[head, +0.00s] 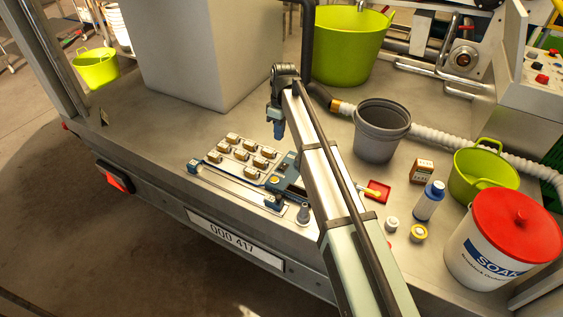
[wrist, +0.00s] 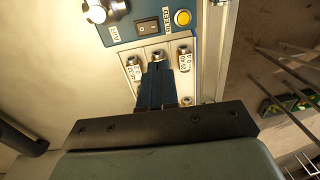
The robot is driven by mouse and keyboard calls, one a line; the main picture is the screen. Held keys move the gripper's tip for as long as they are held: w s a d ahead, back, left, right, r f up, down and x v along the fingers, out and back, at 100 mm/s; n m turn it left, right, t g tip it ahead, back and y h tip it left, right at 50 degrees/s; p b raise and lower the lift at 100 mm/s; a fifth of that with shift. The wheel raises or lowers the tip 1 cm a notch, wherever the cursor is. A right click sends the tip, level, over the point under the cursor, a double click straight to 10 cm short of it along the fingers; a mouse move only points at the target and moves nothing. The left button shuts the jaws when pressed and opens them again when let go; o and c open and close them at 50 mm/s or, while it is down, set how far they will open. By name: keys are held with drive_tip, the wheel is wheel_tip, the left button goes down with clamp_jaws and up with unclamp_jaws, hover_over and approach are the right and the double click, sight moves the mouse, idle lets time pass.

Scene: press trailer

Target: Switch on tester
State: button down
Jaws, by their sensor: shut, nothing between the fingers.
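The tester is a blue control box (head: 288,178), partly hidden behind my arm in the head view. A yellow round button (wrist: 182,18) sits right of the switch, and a silver knob (wrist: 98,12) sits left. Below are pale plates with several small metal fittings. My gripper (head: 278,132) is shut and empty, pointing down above the bench; its fingertips (wrist: 156,70) overlap the plates below the switch, apparently apart from them.
A tray of several brown-topped pieces (head: 222,155) lies left of the box, with a blue-ended bar (head: 235,188) in front. A grey bucket (head: 381,130), bottle (head: 428,200) and red-lidded SOAK tub (head: 480,262) stand right.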

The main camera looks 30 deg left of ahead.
sight(281, 168)
drive_tip(key=shift+w+d+r, duration=0.55)
drive_tip(key=shift+d, duration=0.1)
drive_tip(key=shift+f, duration=0.15)
drive_tip(key=f, duration=0.4)
drive_tip(key=s+f, duration=0.1)
drive_tip(key=f, duration=0.8)
drive_tip(key=shift+s+f, duration=0.35)
drive_tip(key=shift+s, duration=0.05)
drive_tip(key=shift+s+f, duration=0.1)
drive_tip(key=shift+f, duration=0.1)
